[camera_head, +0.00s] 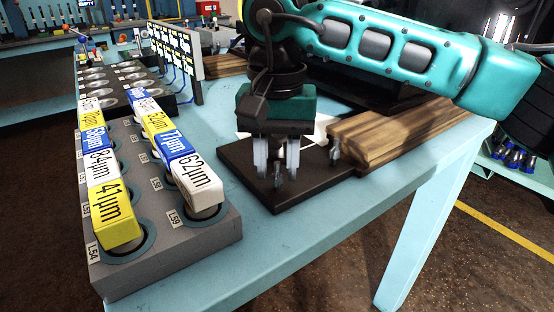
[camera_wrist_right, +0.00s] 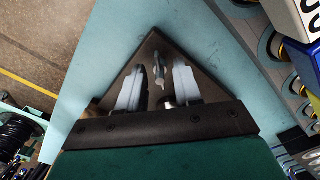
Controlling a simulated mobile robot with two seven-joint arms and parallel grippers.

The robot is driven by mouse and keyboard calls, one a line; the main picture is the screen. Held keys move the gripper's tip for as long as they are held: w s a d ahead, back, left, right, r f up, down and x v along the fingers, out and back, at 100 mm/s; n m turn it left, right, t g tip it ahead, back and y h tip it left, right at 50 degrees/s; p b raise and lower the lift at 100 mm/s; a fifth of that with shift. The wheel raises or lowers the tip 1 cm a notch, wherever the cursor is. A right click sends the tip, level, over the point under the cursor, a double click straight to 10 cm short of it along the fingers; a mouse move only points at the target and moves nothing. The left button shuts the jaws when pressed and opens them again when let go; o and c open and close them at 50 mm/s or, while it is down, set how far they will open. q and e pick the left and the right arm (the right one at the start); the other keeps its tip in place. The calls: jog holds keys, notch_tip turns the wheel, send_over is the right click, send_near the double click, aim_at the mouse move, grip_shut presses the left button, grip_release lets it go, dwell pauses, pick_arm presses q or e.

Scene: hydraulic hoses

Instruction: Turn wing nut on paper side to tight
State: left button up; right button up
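My right gripper (camera_head: 277,172) points down over a black plate (camera_head: 245,178) on the table. Its two pale fingers are apart with nothing held. It also shows in the right wrist view (camera_wrist_right: 158,80). A small grey metal wing nut (camera_wrist_right: 159,70) shows between the fingertips there, with a gap on each side. In the head view this wing nut (camera_head: 277,181) is partly hidden by the fingers. A second wing nut (camera_head: 335,149) stands at the plate's right side, by the wood. White paper (camera_head: 321,127) shows partly behind the gripper. My left gripper is not in view.
A grey rack (camera_head: 170,257) with several labelled blocks stands left of the plate. Stacked wooden boards (camera_head: 395,135) lie to the right. The light blue table (camera_head: 345,205) is clear in front of the plate. A label stand (camera_head: 178,55) is behind.

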jog(key=c, duration=0.6)
grip_shut()
